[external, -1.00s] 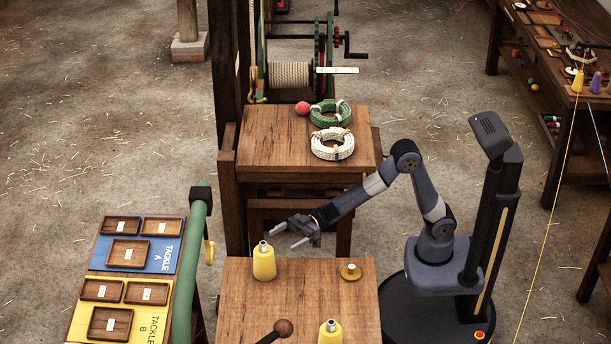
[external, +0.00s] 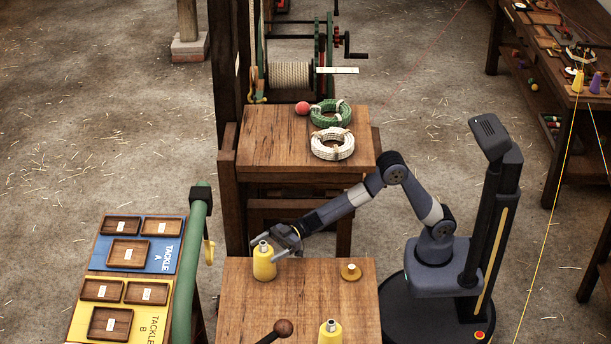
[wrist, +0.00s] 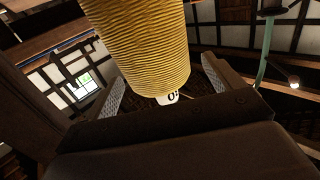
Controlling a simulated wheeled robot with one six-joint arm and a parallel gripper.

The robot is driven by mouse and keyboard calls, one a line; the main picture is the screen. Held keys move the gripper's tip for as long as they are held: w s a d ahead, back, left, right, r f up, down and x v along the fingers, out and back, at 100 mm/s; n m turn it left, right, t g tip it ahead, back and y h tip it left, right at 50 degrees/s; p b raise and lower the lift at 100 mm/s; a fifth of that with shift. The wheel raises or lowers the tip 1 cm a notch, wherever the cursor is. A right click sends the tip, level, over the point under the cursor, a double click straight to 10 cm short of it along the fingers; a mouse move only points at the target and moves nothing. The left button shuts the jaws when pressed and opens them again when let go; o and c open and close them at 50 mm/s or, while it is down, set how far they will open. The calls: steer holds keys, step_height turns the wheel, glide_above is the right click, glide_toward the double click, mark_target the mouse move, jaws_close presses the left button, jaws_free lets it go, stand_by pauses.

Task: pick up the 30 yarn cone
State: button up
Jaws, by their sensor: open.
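A yellow yarn cone (external: 264,266) stands upright at the back left of the near wooden table (external: 235,315). My gripper (external: 275,245) is at its upper part, with the jaws open and one finger on either side. In the wrist view the wound yellow cone (wrist: 140,45) fills the space between the two fingers. A gap shows between the cone and each finger at the visible part. A white tag on it shows a "0"; the rest of the number is hidden. A second yellow cone (external: 330,334) stands at the table's front, cut by the picture edge, its number not visible.
The tackle board (external: 130,260) with wooden trays stands left. Rope coils (external: 332,143) lie on the table behind.

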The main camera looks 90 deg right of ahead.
steer(key=shift+x, duration=0.85)
steer(key=c, duration=1.5)
